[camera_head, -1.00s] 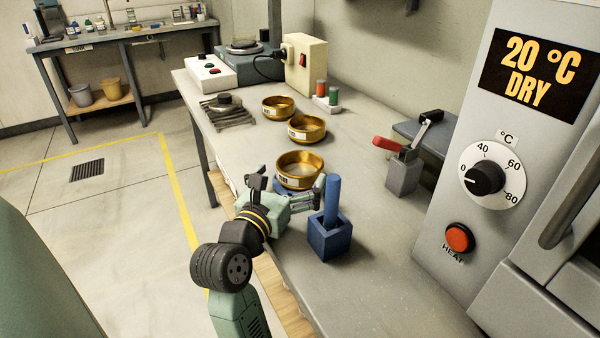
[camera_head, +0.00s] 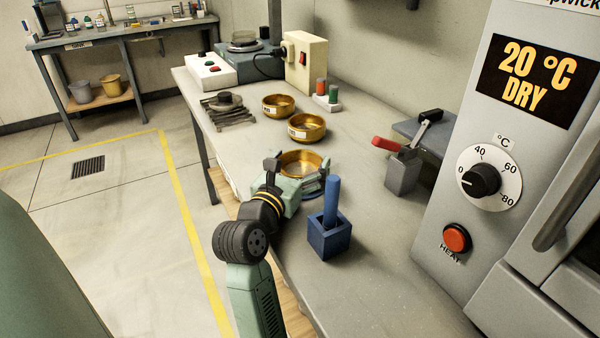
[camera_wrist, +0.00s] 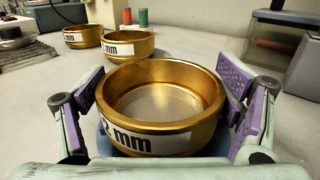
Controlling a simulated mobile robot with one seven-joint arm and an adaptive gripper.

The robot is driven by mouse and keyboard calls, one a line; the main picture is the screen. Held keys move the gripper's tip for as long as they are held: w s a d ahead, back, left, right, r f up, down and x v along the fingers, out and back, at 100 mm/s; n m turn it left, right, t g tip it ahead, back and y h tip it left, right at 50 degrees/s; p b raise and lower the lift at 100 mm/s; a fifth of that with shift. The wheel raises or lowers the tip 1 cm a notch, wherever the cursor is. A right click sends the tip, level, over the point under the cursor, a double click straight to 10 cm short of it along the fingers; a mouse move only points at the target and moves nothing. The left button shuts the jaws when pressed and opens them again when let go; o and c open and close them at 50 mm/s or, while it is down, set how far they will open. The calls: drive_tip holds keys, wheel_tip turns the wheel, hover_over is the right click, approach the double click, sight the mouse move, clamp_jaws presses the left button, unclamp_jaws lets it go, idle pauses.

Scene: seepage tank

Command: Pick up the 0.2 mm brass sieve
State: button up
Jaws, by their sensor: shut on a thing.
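The nearest brass sieve (camera_wrist: 160,97) sits between my fingers in the wrist view. Its white label is partly cut off and shows "2 mm". It stands upright, with a blue thing just visible under it. In the head view the sieve (camera_head: 301,160) is partly hidden by my gripper (camera_head: 300,187). My gripper, also in the wrist view (camera_wrist: 163,110), is shut on this sieve, with the purple finger pads on its left and right sides.
Two more brass sieves, a middle one (camera_head: 307,127) and a far one (camera_head: 278,106), stand behind on the bench. A blue holder (camera_head: 329,238) with an upright blue rod stands close on the right. A red-handled clamp (camera_head: 403,170) and an oven (camera_head: 480,230) are farther right.

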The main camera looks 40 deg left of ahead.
drive_tip(key=c, duration=0.5)
drive_tip(key=shift+r, duration=0.1)
